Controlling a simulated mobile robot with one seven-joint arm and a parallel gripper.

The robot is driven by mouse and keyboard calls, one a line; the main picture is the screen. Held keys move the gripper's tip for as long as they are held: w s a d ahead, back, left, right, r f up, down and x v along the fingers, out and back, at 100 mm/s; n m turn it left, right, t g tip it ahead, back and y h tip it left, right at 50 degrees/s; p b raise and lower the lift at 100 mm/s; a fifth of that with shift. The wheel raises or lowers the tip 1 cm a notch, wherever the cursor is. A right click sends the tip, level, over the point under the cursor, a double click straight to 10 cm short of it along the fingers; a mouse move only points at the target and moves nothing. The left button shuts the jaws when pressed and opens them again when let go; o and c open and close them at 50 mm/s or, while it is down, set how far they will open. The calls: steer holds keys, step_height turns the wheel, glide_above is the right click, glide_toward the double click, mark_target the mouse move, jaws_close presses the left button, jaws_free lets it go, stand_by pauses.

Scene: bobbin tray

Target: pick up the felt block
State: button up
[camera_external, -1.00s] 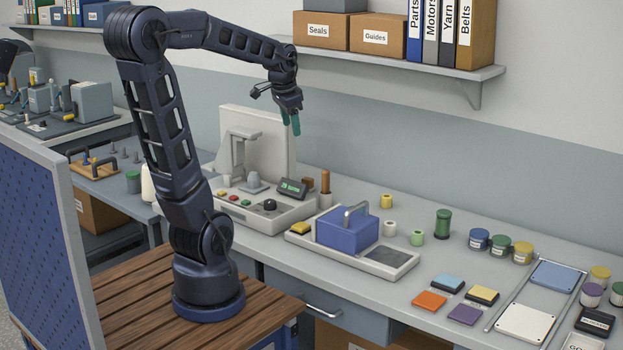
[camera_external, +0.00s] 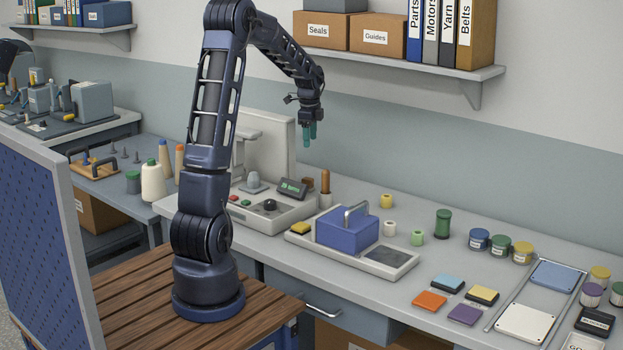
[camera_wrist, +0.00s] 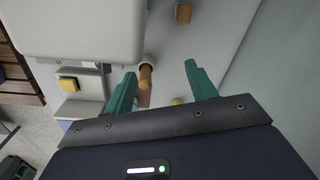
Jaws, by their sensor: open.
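Which object is the felt block is not certain. One candidate is the small yellow-topped dark block (camera_external: 300,228) at the left end of the pale tray; it shows at the left of the wrist view (camera_wrist: 68,83). Another is the small brown block (camera_external: 308,182) behind the machine, at the top of the wrist view (camera_wrist: 183,13). My gripper (camera_external: 309,133) hangs above the bench near the machine, fingers down, well above both. In the wrist view its green fingers (camera_wrist: 158,80) are apart with nothing held between them.
An upright wooden rod (camera_external: 325,182) stands in a pale holder below my gripper. A blue handled block (camera_external: 346,232) sits in the tray (camera_external: 399,265). Spools and flat coloured pads (camera_external: 430,300) lie to the right. The pale machine (camera_external: 262,217) is at left; a shelf (camera_external: 440,68) overhangs the bench.

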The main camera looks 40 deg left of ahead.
mark_target(308, 179)
steer(key=shift+w+a+f+m+g, duration=0.15)
steer(key=shift+w+a+f+m, duration=0.6)
steer(key=shift+f, duration=2.55)
steer(key=shift+w+a+f+m+g, duration=0.2)
steer(key=shift+w+a+f, duration=1.1)
steer(key=shift+f, duration=2.05)
steer(key=shift+w+a+f+m+g, duration=0.1)
steer(key=shift+w+a+f+m, duration=0.7)
steer(key=shift+f, duration=2.5)
steer(key=shift+w+a+n, duration=0.2)
steer(key=shift+n, duration=0.05)
steer(key=c, duration=1.1)
